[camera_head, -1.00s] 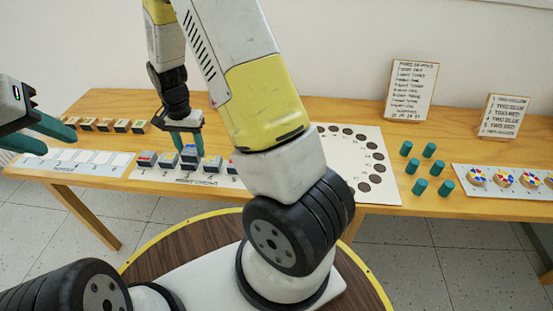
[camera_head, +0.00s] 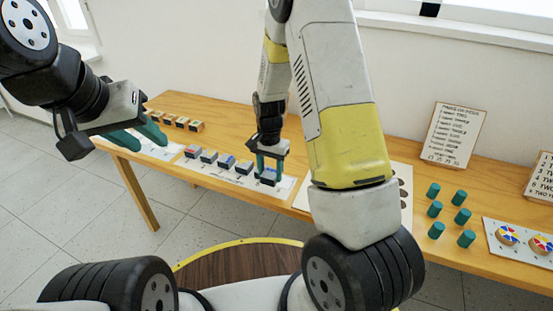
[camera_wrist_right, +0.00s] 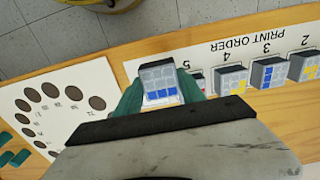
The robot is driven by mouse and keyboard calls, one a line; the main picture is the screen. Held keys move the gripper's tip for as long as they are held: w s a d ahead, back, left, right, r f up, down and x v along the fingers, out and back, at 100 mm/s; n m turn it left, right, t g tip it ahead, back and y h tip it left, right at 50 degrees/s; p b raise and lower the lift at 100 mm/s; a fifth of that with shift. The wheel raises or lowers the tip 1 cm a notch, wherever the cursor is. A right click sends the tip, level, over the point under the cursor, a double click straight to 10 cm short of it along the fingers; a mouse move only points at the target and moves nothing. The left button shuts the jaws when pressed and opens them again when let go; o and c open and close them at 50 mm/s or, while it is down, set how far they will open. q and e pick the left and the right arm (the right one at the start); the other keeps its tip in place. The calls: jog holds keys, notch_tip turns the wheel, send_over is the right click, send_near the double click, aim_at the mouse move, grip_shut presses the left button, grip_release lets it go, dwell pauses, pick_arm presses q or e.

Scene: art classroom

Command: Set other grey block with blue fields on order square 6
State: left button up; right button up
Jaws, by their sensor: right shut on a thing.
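My right gripper (camera_head: 269,162) is shut on a grey block with blue fields (camera_head: 269,177), at the right end of the print order strip (camera_head: 286,188). In the right wrist view the held block (camera_wrist_right: 158,84) shows a row of blue fields, and my right gripper (camera_wrist_right: 160,95) has a teal finger on each side of it. The block is beside the printed 5, over the end of the strip. Square 6 itself is hidden, and I cannot tell whether the block touches it. My left gripper (camera_head: 148,137) is open and empty over the table's left end.
Several grey blocks stand in a row on the strip, including one with blue fields (camera_wrist_right: 268,72) by 3 and one with yellow fields (camera_wrist_right: 232,80) by 4. A white card with dark discs (camera_wrist_right: 50,105) lies beyond the strip's end. Teal cylinders (camera_head: 435,209) stand further right.

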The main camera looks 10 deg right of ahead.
send_over(284, 182)
jog(key=shift+s+a+f, duration=0.1)
jog(key=shift+a+f, duration=0.15)
jog(key=shift+a, duration=0.1)
jog(key=shift+d+f, duration=0.15)
jog(key=shift+f, duration=0.75)
jog(key=shift+d+f, duration=0.15)
jog(key=shift+f, duration=0.75)
jog(key=o, duration=1.4)
jog(key=shift+f, duration=0.15)
jog(key=shift+c, duration=0.2)
jog(key=shift+w, duration=0.2)
